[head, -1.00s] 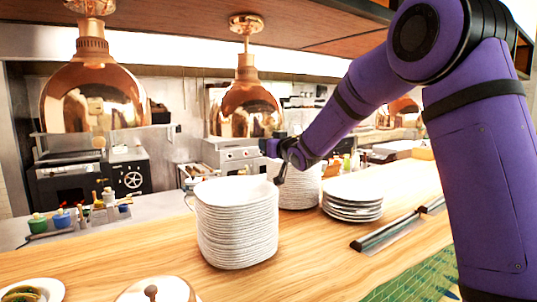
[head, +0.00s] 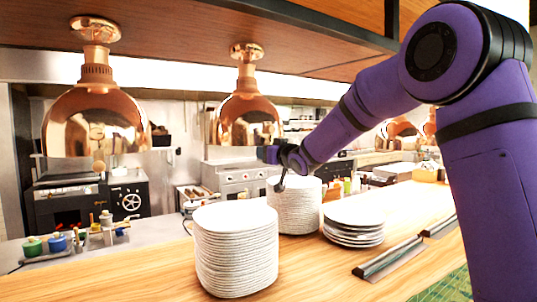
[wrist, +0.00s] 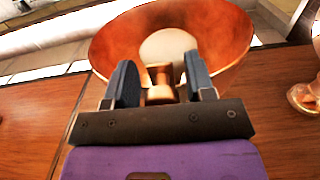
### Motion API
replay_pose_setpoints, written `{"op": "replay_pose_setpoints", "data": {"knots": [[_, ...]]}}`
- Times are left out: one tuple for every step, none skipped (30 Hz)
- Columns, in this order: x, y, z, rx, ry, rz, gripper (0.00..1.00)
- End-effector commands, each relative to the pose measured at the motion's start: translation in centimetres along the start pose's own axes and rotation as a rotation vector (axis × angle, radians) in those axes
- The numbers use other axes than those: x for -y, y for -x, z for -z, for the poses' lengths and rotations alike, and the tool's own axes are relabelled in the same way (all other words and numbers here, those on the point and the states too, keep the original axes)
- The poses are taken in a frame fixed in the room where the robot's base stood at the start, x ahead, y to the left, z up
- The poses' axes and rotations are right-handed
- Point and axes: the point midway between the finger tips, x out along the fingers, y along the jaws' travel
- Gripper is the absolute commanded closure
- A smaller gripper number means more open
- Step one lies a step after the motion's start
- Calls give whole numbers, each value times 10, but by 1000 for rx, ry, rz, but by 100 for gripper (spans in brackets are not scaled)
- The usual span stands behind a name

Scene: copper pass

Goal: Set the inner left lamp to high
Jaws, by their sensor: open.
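The inner left lamp is most likely the second copper lamp from the left (head: 247,122), hanging from the wooden shelf in the head view. My gripper (head: 272,156) is at its lower right rim; its fingers are hard to make out there. In the wrist view a copper shade (wrist: 112,42) fills the upper middle, and my gripper (wrist: 160,66) is open, with its two dark fingers apart. A small copper fitting (wrist: 159,92) shows between the fingers, with no clear contact. The lamp's setting cannot be read.
The outer left copper lamp (head: 95,122) has a small round knob (head: 98,166) below it. Plate stacks (head: 236,255), (head: 295,208) and (head: 353,222) stand on the wooden counter (head: 325,275) beneath the arm. More copper lamps (head: 402,128) hang at the right.

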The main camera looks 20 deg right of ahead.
Motion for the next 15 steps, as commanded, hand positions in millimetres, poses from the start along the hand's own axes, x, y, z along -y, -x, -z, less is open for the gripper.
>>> {"op": "replay_pose_setpoints", "data": {"knots": [[2,1,6,-11,1,3,46],[2,3,6,-11,1,3,46],[2,6,5,-11,1,3,46],[1,9,5,-10,1,3,46],[1,12,5,-9,1,2,46],[1,18,6,-10,1,1,46],[1,23,5,-9,1,1,46],[0,29,4,-8,1,0,46],[0,36,5,-8,1,0,46],[0,42,4,-7,1,0,46],[0,48,3,-6,1,0,46],[0,56,3,-5,2,0,46],[0,61,2,-3,2,-1,46],[0,67,2,-4,2,-1,46],[0,74,2,-3,1,-1,46]]}}
